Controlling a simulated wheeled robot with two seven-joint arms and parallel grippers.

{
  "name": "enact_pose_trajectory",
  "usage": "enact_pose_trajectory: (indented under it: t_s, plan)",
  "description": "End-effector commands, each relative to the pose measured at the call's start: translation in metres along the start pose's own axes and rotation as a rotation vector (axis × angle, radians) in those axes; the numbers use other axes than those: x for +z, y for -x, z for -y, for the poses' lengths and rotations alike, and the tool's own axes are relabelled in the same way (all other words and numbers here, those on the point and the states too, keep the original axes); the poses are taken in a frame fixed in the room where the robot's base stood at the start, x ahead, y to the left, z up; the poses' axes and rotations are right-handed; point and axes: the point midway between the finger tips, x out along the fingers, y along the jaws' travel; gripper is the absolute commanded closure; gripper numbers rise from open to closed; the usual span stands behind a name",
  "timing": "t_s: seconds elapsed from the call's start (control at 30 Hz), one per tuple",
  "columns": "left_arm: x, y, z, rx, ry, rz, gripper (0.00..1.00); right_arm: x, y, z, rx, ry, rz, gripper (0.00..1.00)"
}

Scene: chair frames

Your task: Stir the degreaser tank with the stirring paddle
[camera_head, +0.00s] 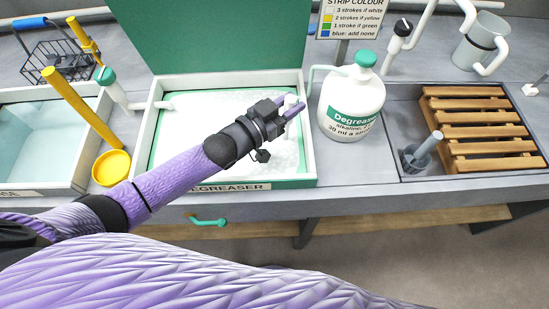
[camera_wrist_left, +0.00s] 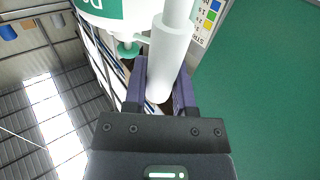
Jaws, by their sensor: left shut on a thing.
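My left gripper (camera_head: 290,106) is above the tank's right part. It is shut on a white, round shaft, which I take to be the stirring paddle's handle (camera_head: 291,100). In the left wrist view the handle (camera_wrist_left: 168,55) runs between the fingers (camera_wrist_left: 160,85). The paddle's lower end is hidden, so I cannot tell whether it is in the liquid. My right gripper is not in view.
A white degreaser jug (camera_head: 352,100) with a green cap stands close right of the tank. A green panel (camera_head: 215,35) rises behind. A white spout with a green top (camera_head: 115,88) is at the left, near a yellow post (camera_head: 80,108). A wooden rack (camera_head: 480,125) lies right.

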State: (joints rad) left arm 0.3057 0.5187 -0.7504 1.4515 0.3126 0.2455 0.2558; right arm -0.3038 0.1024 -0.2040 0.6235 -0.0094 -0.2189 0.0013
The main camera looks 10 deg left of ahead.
Motion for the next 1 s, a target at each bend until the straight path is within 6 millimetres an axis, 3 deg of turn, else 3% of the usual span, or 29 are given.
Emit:
enact_pose_trajectory:
  t_s: [0.03,1.0]
  plan:
    - [-0.015,0.000,0.000,0.000,-0.002,-0.002,1.00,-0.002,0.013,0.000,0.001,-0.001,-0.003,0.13]
    - [-0.150,0.000,0.000,0.000,-0.002,-0.001,1.00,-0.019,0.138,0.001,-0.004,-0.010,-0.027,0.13]
